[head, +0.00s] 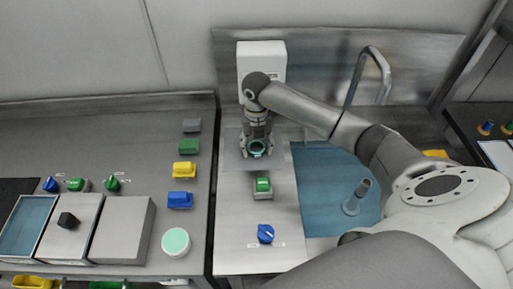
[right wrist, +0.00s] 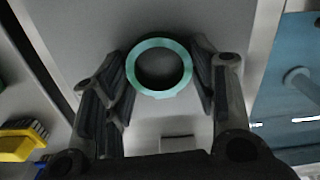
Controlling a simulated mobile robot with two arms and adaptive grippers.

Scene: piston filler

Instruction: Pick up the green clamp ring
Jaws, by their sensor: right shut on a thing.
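The green clamp ring (head: 257,155) is a pale teal-green ring at the front of the white machine head in the head view. In the right wrist view the ring (right wrist: 160,42) sits between the two dark fingers, its open hole facing the camera. My right gripper (head: 257,151) points down over the metal panel and is shut on the ring. Its fingers also show in the right wrist view (right wrist: 162,68), one on each side of the ring. I cannot tell whether the ring touches the panel. My left gripper is not in view.
A green button (head: 263,185) and a blue knob (head: 265,233) stand nearer on the same panel. The left bench holds coloured blocks, bins and a round teal-topped tub (head: 175,242).

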